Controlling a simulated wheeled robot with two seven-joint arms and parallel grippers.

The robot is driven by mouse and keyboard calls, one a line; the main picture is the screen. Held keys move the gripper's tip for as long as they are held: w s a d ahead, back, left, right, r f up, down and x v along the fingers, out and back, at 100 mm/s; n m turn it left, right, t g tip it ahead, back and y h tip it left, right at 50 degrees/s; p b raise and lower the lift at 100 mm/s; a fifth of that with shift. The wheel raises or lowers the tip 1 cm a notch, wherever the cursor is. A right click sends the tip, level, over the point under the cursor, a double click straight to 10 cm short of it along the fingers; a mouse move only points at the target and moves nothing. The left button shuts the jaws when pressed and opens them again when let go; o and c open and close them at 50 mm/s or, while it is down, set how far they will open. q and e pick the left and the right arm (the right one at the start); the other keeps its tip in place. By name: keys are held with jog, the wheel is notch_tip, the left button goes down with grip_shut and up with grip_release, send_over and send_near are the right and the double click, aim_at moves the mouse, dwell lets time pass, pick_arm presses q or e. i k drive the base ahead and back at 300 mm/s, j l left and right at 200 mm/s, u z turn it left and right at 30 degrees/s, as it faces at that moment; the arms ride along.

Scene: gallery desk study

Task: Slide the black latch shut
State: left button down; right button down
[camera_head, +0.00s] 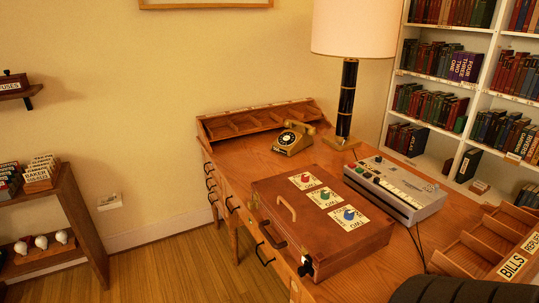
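A black latch (306,266) shows at the near lower corner of a wooden box (273,192), beside the desk's front edge. It is small in this view, and I cannot tell whether it is slid open or shut. The box lies flat with its lid down on the desk (354,284). Neither of my grippers is in view.
A grey device (396,187) with buttons stands right of the box. Behind are a gold telephone (293,138), a lamp (347,98) and a wooden organizer (258,119). A slotted tray (482,243) is at right. A dark rounded shape (462,291) fills the bottom right.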

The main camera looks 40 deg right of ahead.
aim_at(308, 268)
jog(key=i+j+z, duration=0.15)
jog(key=z, duration=0.15)
jog(key=i+j+z, duration=0.25)
jog(key=k+z, duration=0.1)
jog(key=z, duration=1.3)
